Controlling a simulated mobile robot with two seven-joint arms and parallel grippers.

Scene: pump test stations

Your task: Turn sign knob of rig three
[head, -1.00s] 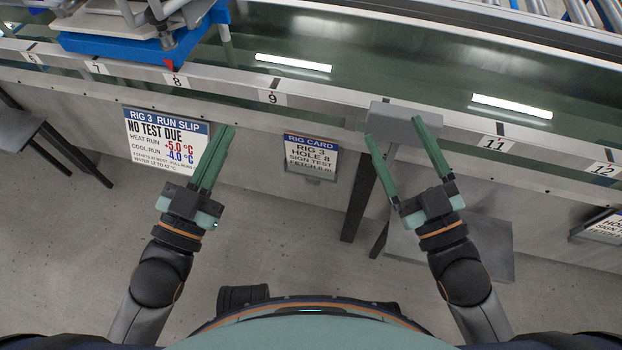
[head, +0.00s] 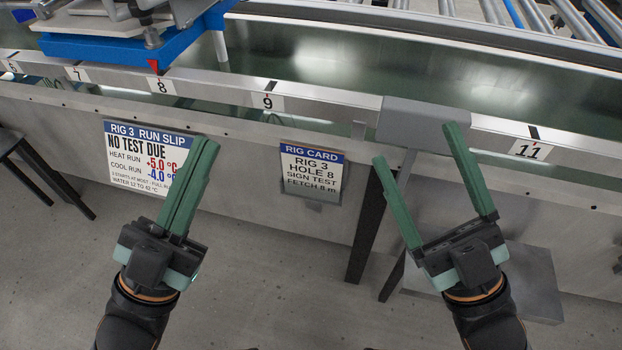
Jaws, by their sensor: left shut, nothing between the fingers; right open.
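No sign knob can be made out in the head view. The rig 3 run slip (head: 140,150) hangs on the bench front at left and reads "NO TEST DUE"; my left gripper covers part of it. The rig card (head: 311,173) to its right reads "RIG 3, HOLE 8, SIGN TEST". My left gripper (head: 208,143) is shut and empty, its fingers together in front of the slip. My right gripper (head: 415,142) is open and empty, its fingers spread in front of the bench edge, right of the rig card.
A numbered rail (head: 213,93) runs along the bench. A blue carriage (head: 110,50) stands at upper left, its red pointer (head: 153,66) by the number 8 plate (head: 162,86). A grey block (head: 428,120) sits on the rail between 9 and 11. Rollers (head: 440,8) lie behind.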

